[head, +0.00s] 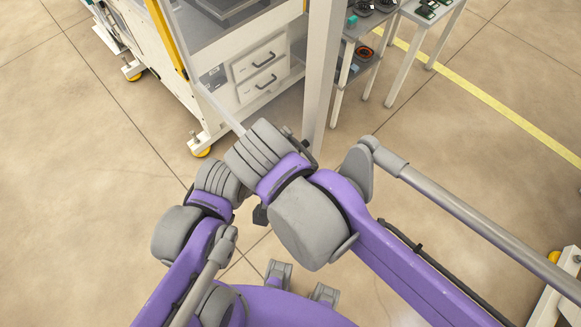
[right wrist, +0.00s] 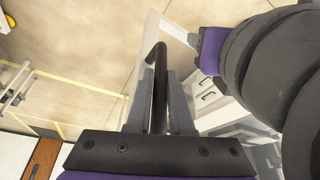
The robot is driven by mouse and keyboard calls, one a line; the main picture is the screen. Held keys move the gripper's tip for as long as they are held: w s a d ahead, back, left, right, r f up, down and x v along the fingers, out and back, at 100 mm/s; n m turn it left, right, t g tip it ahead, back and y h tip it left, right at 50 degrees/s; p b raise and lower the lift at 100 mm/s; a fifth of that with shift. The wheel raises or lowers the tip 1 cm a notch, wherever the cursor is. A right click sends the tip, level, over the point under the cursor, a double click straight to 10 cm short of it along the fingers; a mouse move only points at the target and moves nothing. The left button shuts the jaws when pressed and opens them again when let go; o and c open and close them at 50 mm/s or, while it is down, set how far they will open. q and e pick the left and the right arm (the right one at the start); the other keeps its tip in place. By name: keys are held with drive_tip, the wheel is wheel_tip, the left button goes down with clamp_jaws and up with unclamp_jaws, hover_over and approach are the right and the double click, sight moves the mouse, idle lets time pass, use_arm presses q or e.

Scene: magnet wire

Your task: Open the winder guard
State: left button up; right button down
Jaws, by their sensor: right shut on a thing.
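In the right wrist view, my right gripper (right wrist: 160,98) is shut on a dark bar handle (right wrist: 157,68), with one grey finger on each side of it. The handle's far end bends to the left. A pale translucent panel (right wrist: 148,36), which looks like the winder guard, stands beside the handle. In the head view, a pale panel edge (head: 222,110) slants down from the winder (head: 186,88) to behind my right wrist. My own arm hides the gripper and most of the guard there. My left gripper is not in view.
The winder's base has two drawers (head: 262,68) and yellow feet. A white post (head: 320,70) stands just beyond my right wrist. Tables with small parts (head: 366,28) stand at the upper right. The tiled floor (head: 90,190) at the left is clear.

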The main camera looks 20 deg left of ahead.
drive_tip(key=c, duration=0.8)
unclamp_jaws()
drive_tip(key=shift+w+a, duration=0.1)
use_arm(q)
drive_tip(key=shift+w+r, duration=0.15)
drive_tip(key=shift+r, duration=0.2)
use_arm(e)
drive_tip(key=v, duration=1)
drive_tip(key=shift+r, duration=0.4)
